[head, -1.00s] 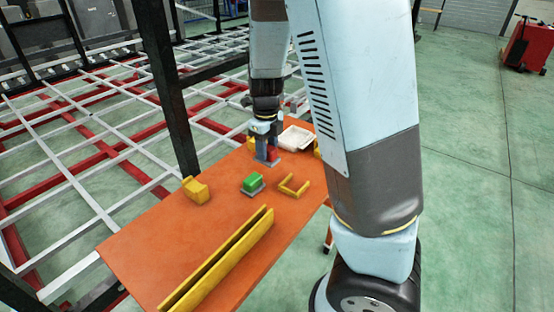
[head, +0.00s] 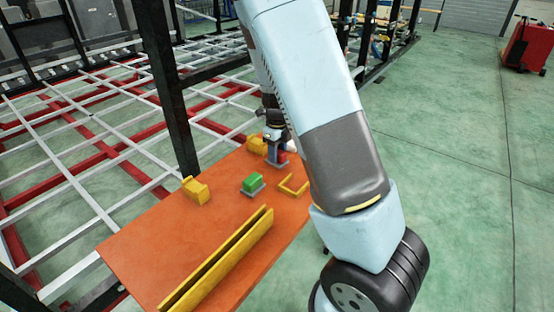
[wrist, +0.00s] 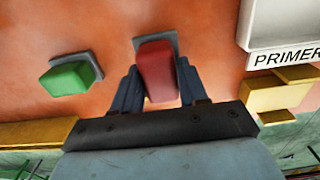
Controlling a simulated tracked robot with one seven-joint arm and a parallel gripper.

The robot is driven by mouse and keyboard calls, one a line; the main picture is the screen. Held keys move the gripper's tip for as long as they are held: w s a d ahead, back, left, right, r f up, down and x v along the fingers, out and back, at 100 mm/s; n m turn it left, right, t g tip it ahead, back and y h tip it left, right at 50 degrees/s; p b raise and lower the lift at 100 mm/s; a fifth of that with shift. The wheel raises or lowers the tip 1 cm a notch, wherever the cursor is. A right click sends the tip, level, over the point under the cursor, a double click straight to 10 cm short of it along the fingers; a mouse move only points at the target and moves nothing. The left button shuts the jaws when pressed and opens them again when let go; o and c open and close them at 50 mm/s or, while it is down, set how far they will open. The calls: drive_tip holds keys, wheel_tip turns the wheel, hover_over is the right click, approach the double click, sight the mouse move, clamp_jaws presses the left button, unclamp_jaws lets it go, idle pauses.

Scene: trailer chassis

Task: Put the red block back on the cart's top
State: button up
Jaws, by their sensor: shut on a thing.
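The red block (wrist: 157,72) is between my gripper's two fingers in the wrist view, with a grey plate (wrist: 173,40) just beyond it. In the head view the red block (head: 282,157) is a small patch at my gripper (head: 276,157), low over the far part of the orange cart top (head: 165,235). My gripper, also in the wrist view (wrist: 160,88), is shut on the block. I cannot tell whether the block touches the plate or cart top. My arm hides part of the cart's right side in the head view.
A green block (head: 252,183) sits on a grey plate nearer on the cart. A yellow bracket (head: 293,188), a yellow block (head: 195,190) and a long yellow rail (head: 220,260) are also there. A white box marked PRIMER (wrist: 285,22) is close right of my gripper in the wrist view.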

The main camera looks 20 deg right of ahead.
wheel_tip(320, 180, down, 2)
drive_tip(key=shift+f, duration=0.25)
drive_tip(key=shift+s+f, duration=0.1)
drive_tip(key=shift+f, duration=0.15)
clamp_jaws()
drive_tip(key=o, duration=1.1)
unclamp_jaws()
